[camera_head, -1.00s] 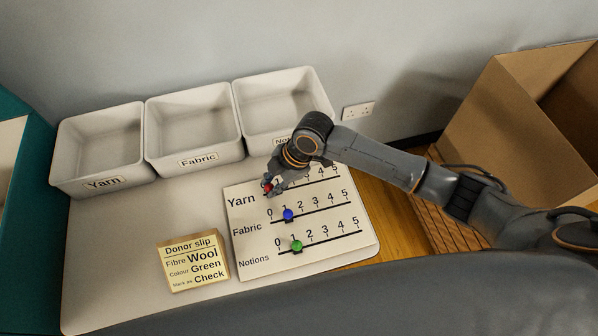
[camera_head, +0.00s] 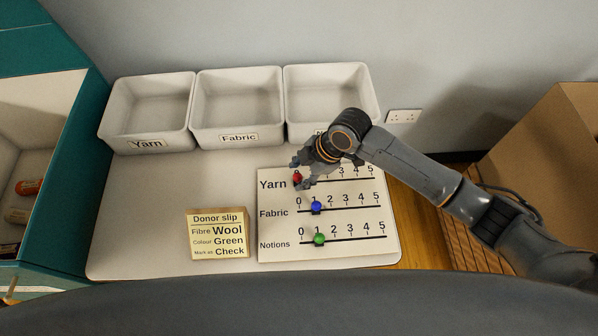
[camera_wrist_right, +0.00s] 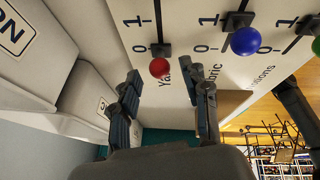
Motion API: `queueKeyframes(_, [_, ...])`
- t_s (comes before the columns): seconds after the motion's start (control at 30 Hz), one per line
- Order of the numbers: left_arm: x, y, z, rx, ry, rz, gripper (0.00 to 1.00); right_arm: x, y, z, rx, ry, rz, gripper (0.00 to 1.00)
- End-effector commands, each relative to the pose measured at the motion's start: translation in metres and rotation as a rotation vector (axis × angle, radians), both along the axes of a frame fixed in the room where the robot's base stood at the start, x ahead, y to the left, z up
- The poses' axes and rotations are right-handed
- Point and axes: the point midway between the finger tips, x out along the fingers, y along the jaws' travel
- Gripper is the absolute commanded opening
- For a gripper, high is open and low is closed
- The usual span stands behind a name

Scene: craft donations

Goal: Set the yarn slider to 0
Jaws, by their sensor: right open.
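The slider board (camera_head: 274,222) lies on the table with three sliders: Yarn, Fabric and Notions. The red Yarn knob (camera_head: 297,178) is at the left end of its track. In the right wrist view the red knob (camera_wrist_right: 159,68) lines up with the 0 mark. My right gripper (camera_head: 299,172) is open, with its fingers spread on either side of the red knob. In the right wrist view the red knob is just beyond the open fingertips (camera_wrist_right: 167,88), apart from them. The gripper hides the Yarn row's low numbers in the head view. My left gripper is out of view.
The blue Fabric knob (camera_head: 316,206) and green Notions knob (camera_head: 319,239) stand at 1 on the rows below. A donor slip block (camera_head: 218,235) sits left of the board. Three white bins (camera_head: 238,137) line the wall behind. A cardboard box (camera_head: 545,130) stands at the right.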

Motion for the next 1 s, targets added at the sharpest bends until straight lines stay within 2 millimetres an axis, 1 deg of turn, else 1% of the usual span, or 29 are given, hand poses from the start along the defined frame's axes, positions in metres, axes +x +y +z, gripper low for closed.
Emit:
queueKeyframes(0.17, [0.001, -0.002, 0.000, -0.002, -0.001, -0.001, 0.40, -0.001, -0.013, 0.030, -0.001, -0.007, 0.001, 0.46])
queueKeyframes(0.3, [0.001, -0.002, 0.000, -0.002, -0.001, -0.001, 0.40, -0.004, -0.026, 0.058, 0.000, -0.005, 0.002, 0.46])
queueKeyframes(0.5, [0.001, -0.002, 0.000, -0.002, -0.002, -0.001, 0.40, -0.007, -0.039, 0.089, 0.000, -0.003, 0.002, 0.46])
queueKeyframes(0.6, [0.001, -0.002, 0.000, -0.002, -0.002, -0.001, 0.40, -0.009, -0.043, 0.098, 0.001, -0.002, 0.003, 0.46])
queueKeyframes(0.7, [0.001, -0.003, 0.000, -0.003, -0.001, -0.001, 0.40, -0.010, -0.045, 0.102, 0.001, -0.001, 0.002, 0.46])
queueKeyframes(1.0, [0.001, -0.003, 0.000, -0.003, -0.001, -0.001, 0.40, -0.010, -0.045, 0.103, 0.001, 0.000, 0.002, 0.46])
